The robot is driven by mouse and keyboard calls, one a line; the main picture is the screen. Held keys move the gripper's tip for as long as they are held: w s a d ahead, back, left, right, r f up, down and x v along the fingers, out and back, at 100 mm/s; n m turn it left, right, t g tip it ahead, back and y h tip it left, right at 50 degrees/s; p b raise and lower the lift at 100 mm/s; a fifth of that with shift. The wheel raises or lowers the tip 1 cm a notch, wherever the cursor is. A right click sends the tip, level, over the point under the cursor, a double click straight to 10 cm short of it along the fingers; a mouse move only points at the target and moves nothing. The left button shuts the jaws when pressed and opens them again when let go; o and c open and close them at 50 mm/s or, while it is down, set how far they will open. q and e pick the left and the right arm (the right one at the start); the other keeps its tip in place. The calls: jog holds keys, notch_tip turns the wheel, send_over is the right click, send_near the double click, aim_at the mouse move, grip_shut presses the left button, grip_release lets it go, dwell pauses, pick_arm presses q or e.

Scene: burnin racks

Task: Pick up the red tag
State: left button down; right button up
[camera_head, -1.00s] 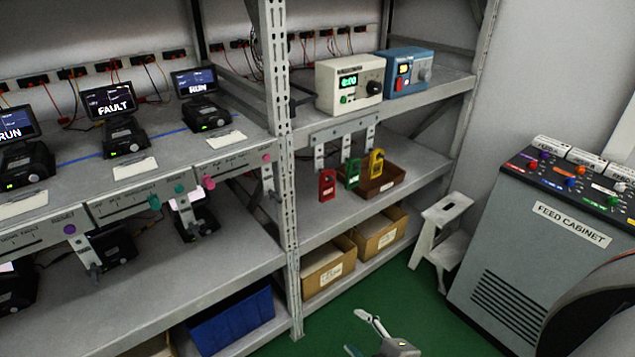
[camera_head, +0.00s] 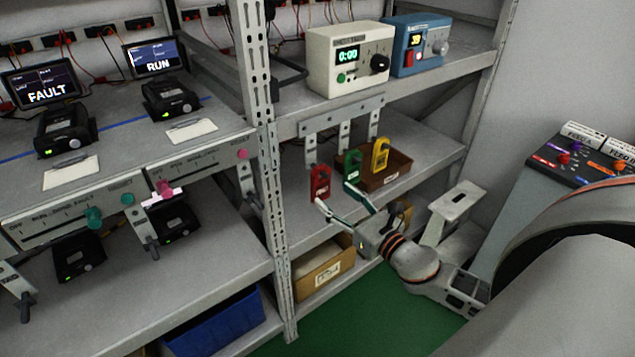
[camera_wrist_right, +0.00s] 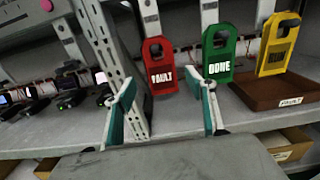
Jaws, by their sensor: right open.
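The red tag (camera_head: 320,184) hangs from the left hook of a small rack on the middle shelf. In the right wrist view the red tag (camera_wrist_right: 160,66) reads "FAULT" and shows between and beyond the fingertips. My right gripper (camera_head: 338,196) is open and empty, just in front of the tags. It also shows in the right wrist view (camera_wrist_right: 170,95), with teal pads apart and not touching the red tag. A green tag (camera_wrist_right: 218,55) reading "DONE" hangs right of it, and a yellow tag (camera_wrist_right: 278,45) hangs further right. My left gripper is not in view.
A metal shelf upright (camera_head: 268,150) stands left of the red tag. A brown tray (camera_head: 398,168) sits under the yellow tag. Cardboard boxes (camera_head: 318,268) are on the shelf below. A step stool (camera_head: 458,200) and a feed cabinet (camera_head: 560,165) stand to the right.

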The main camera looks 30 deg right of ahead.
aim_at(322, 187)
jog(key=shift+w+a+r, duration=0.1)
jog(key=shift+w, duration=0.7)
jog(key=shift+w+a+f+p, duration=0.1)
jog(key=shift+w+p, duration=0.15)
jog(key=shift+w, duration=1.1)
jog(key=shift+w+a+f+p, duration=0.1)
jog(key=shift+w+p, duration=0.1)
jog(key=shift+w, duration=1.15)
jog(key=c, duration=1)
